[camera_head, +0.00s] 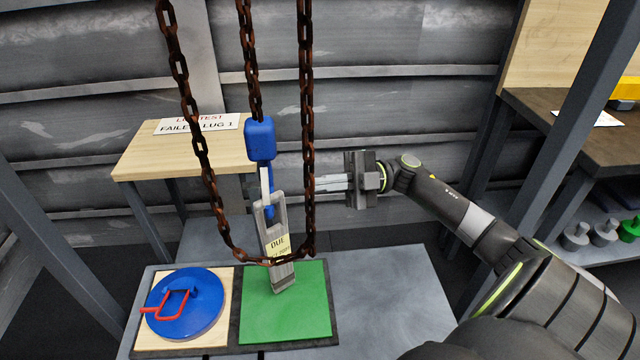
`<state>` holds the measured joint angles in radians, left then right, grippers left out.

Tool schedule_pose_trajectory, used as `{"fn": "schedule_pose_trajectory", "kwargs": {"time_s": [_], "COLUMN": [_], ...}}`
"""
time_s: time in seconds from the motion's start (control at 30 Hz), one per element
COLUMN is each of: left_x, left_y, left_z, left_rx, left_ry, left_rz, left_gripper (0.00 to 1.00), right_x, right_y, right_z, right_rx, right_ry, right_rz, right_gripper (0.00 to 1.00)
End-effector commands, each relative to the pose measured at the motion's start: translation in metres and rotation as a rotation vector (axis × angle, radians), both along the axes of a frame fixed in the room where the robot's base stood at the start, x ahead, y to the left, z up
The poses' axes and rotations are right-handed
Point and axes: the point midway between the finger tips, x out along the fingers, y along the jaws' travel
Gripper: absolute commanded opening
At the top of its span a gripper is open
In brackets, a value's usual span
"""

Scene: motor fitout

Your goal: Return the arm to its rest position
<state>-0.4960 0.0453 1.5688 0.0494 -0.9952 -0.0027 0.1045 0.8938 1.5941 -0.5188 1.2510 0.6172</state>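My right arm comes in from the right. Its gripper (333,182) points left, with its pale fingers beside the right-hand rusty chain (307,120). The fingers are seen edge-on, so I cannot tell whether they are open or shut, or whether they touch the chain. A blue hook block (260,139) hangs from the middle chain. Below it a grey metal piece (285,276) with a yellow tag (277,246) hangs slightly tilted over a green pad (300,318). I cannot tell whether its lower end touches the pad. My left gripper is not in view.
A blue disc with a red handle (185,303) lies on a wooden pad left of the green one. The grey table (395,290) is bare at right. A wooden table (135,163) with a sign (198,124) stands behind. A dark shelf (565,125) and grey posts flank the right.

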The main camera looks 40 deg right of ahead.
Motion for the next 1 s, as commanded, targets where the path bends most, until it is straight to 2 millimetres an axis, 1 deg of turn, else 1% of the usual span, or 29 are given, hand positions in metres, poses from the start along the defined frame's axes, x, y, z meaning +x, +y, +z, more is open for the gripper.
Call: {"fn": "schedule_pose_trajectory", "kwargs": {"time_s": [0.2, 0.77, 0.87, 1.0], "left_x": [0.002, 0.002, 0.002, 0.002], "left_y": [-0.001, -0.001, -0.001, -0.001], "left_z": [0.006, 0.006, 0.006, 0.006], "left_rx": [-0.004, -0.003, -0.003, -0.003], "left_ry": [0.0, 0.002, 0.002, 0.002], "left_rz": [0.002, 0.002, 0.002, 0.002], "left_gripper": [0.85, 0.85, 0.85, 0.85], "right_x": [0.0, 0.0, 0.003, 0.014], "right_y": [-0.002, -0.002, 0.001, 0.008], "right_z": [-0.002, -0.002, -0.004, -0.007], "right_rx": [0.0, 0.001, 0.023, 0.101], "right_ry": [0.0, 0.0, 0.003, 0.016], "right_rz": [0.001, -0.002, -0.033, -0.165], "right_gripper": [0.0, 0.0, 0.0, 0.0]}}
